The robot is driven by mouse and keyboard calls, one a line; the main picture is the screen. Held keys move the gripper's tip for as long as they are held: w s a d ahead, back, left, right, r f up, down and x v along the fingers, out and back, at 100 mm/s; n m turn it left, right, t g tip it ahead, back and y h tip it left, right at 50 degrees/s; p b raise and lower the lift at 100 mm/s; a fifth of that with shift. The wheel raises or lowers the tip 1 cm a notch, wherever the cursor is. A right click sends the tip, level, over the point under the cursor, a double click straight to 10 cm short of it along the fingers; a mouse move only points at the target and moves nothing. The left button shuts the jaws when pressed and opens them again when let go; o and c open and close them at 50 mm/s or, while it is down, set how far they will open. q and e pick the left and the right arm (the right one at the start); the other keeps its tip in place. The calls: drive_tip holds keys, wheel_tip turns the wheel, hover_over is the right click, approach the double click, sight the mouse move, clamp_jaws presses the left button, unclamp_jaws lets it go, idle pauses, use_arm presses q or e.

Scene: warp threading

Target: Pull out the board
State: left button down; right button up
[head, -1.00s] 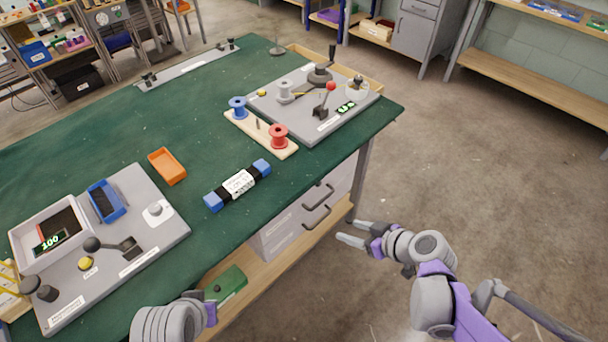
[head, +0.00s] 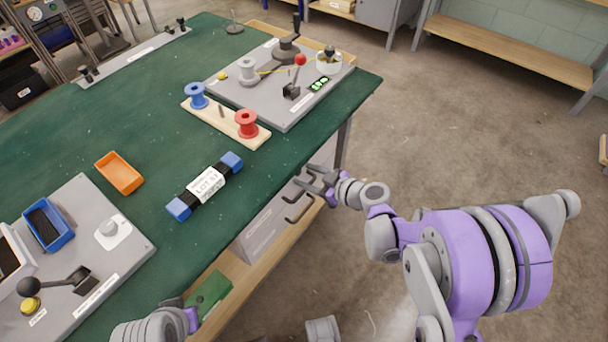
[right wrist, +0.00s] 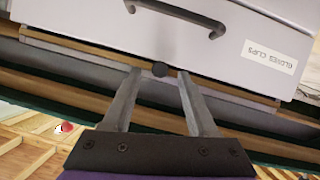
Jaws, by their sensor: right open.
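The board shows in the right wrist view as a thin wooden edge (right wrist: 85,50) set in the bench front, with a small dark knob (right wrist: 160,69) on it. The bench's drawer front appears above it in that picture and the green bench edge below. My right gripper (right wrist: 157,73) is open, its two fingertips on either side of the knob with gaps visible; whether they reach around it in depth is unclear. In the head view my right gripper (head: 308,178) is at the bench front by the drawer handles, and the board is hidden. My left gripper (head: 190,314) is only partly visible at the bottom.
Drawer handles (head: 299,205) stick out just below my right gripper; one handle (right wrist: 185,14) shows in the wrist view. The green benchtop (head: 120,110) holds a labelled blue-ended bundle (head: 205,184), an orange tray (head: 119,173) and a spool rack (head: 221,126). The floor at right is open.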

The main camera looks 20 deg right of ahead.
drive_tip(key=shift+w+a+f, duration=0.25)
drive_tip(key=shift+w+a, duration=0.1)
drive_tip(key=shift+w, duration=0.2)
clamp_jaws()
idle(1.1)
